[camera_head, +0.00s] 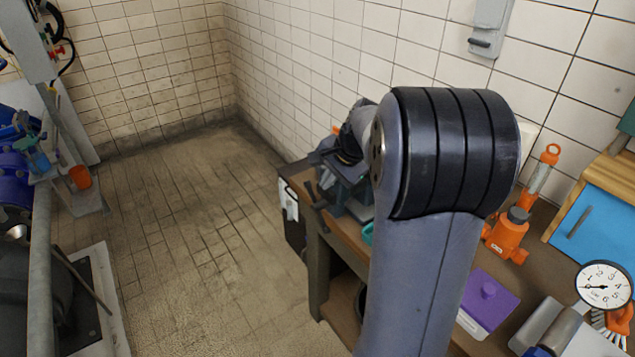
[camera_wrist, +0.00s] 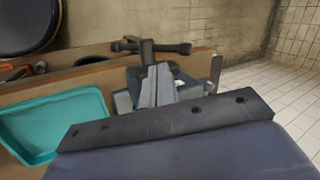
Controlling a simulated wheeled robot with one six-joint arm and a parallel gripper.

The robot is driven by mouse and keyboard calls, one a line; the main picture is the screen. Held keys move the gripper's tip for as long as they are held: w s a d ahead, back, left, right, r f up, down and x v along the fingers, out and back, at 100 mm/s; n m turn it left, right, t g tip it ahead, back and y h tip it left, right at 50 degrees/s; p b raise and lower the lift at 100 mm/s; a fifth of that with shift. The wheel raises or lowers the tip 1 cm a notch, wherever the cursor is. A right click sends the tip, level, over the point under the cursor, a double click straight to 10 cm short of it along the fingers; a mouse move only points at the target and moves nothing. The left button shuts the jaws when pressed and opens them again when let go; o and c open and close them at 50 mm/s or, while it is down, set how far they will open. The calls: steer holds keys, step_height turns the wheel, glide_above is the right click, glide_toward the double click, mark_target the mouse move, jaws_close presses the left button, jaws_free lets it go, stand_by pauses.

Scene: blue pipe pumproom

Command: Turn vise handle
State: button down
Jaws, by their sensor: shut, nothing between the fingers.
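The vise (camera_head: 352,200) is mounted at the far left end of the workbench, partly hidden behind my arm. Its dark bar handle (camera_head: 315,196) sticks out past the bench's left edge. In the wrist view the handle (camera_wrist: 150,47) lies crosswise at the bench edge, just beyond my fingertips in the picture. My gripper (camera_wrist: 156,70) is shut and empty, with its fingers together over the vise. I see no grip on the handle; whether a fingertip touches it cannot be told. In the head view my arm hides most of the gripper.
A teal tray (camera_wrist: 60,118) lies on the bench beside the vise. An orange bottle jack (camera_head: 508,235), a purple box (camera_head: 488,298) and a pressure gauge (camera_head: 604,287) sit nearer on the bench. A tiled wall (camera_head: 330,60) runs behind it. The floor (camera_head: 190,230) left of the bench is clear.

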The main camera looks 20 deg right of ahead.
mark_target(320, 206)
steer(key=shift+w+a+f+p, duration=0.2)
steer(key=shift+w+a+f, duration=0.15)
steer(key=shift+w+f, duration=0.4)
steer(key=shift+w+a+f+p, duration=0.2)
steer(key=shift+w+a+f, duration=0.15)
steer(key=shift+w+f, duration=0.4)
steer(key=shift+r, duration=0.15)
